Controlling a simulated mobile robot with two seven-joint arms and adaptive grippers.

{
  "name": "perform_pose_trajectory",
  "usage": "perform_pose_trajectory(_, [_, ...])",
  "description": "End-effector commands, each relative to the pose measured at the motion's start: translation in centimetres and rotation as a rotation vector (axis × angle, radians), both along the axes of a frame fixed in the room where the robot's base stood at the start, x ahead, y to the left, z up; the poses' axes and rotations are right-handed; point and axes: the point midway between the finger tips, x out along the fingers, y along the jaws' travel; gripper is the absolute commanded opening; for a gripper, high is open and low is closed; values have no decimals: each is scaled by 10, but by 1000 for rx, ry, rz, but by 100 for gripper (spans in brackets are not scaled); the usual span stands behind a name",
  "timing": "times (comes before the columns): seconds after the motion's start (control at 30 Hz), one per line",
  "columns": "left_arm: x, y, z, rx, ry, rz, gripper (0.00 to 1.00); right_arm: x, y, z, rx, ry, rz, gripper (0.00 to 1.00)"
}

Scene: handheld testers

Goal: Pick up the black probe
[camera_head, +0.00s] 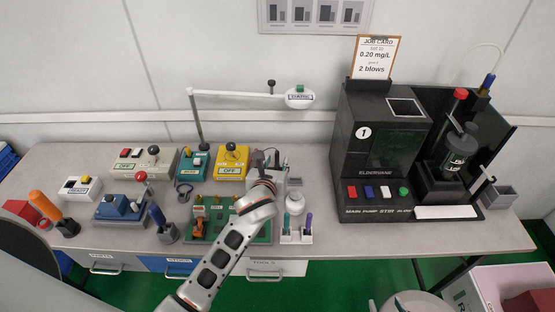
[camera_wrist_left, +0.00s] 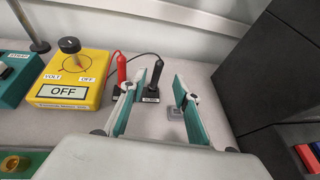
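The black probe (camera_wrist_left: 154,70) stands upright in a small black labelled holder (camera_wrist_left: 151,96), its cable running up and to the left. The red probe (camera_wrist_left: 121,70) stands just left of it. In the left wrist view my left gripper (camera_wrist_left: 160,90) is open, with two teal-lined fingers. The black probe shows between the fingers, closer to the left one; I cannot tell how far beyond the fingertips it is, and nothing is gripped. In the head view my left gripper (camera_head: 270,170) is over the bench, right of the yellow meter (camera_head: 231,162), largely hiding the probes. My right gripper is not seen.
A green board (camera_head: 228,232) lies below my left arm. A white bottle (camera_head: 295,203) and a pen rack (camera_head: 297,236) stand right of it. The big black tester (camera_head: 380,145) is further right. A lamp arm (camera_head: 240,94) spans above the bench (camera_head: 330,225).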

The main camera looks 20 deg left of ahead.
Motion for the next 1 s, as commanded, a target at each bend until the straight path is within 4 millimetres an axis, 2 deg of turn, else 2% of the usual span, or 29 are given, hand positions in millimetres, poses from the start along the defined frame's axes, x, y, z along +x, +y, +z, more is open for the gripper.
perform_pose_trajectory(0.3, [37, 10, -19, -1, 1, 0, 31, 0, 0, -7, 1, 0, -1, 40])
perform_pose_trajectory(0.63, [43, 10, -21, -1, 0, -1, 31, 0, 1, -7, 2, 0, 0, 40])
perform_pose_trajectory(0.73, [43, 10, -21, 0, 0, -1, 5, 0, 1, -7, 2, 0, 0, 40])
perform_pose_trajectory(0.77, [43, 10, -21, 0, 0, -1, 0, 0, 1, -7, 2, 0, 0, 40])
perform_pose_trajectory(1.0, [43, 10, -21, 0, 0, -1, 0, 0, 1, -7, 2, 0, 0, 40])
